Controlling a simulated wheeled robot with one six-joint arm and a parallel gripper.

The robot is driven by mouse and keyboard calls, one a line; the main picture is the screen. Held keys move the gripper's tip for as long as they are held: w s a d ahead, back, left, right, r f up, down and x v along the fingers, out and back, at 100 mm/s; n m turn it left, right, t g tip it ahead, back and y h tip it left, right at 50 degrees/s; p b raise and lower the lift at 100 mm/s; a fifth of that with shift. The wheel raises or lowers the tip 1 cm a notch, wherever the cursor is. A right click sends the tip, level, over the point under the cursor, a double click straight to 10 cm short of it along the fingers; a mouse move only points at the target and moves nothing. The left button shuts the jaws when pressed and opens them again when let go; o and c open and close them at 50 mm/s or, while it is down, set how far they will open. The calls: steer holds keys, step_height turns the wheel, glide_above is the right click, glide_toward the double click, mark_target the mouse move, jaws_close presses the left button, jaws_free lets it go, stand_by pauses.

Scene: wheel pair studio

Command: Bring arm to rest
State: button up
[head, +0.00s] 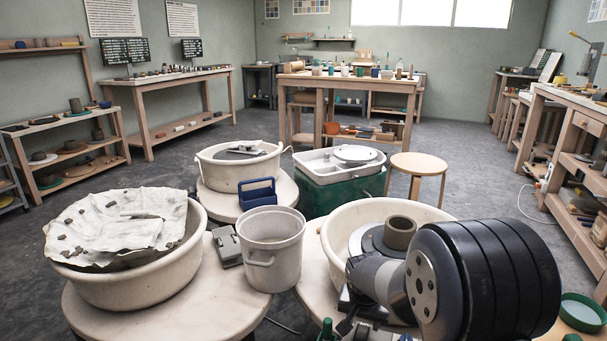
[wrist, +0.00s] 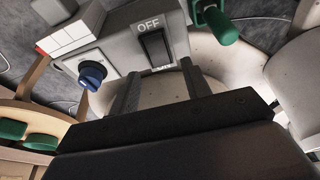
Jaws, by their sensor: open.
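In the wrist view my gripper (wrist: 160,84) is open, its two dark fingers apart with nothing held between them. Just beyond the fingers is a grey control box (wrist: 118,52) with a black switch marked OFF (wrist: 155,52) and a blue knob (wrist: 92,75). A green handle (wrist: 219,24) sticks out to the right of the switch. I cannot tell whether a finger touches the box. In the head view my arm fills the front right, and its bulk hides most of the gripper.
A potter's wheel with a cream splash basin (head: 345,215) and a brown clay cylinder (head: 399,233) stands beside my arm. A white bucket (head: 271,250) and a cloth-covered basin (head: 85,275) are to the left. A stool (head: 418,163) stands behind; the floor beyond is open.

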mark_target(363, 329)
steer(key=b+x, duration=0.1)
steer(key=x, duration=0.3)
steer(key=shift+s, duration=0.1)
steer(key=shift+r+g+p, duration=0.3)
steer(key=shift+r+p, duration=0.25)
steer(key=shift+p, duration=0.25)
steer(key=shift+f+g+y+p, duration=0.15)
steer(key=shift+g+y+p, duration=0.15)
steer(key=shift+g+p, duration=0.1)
steer(key=shift+f, duration=0.1)
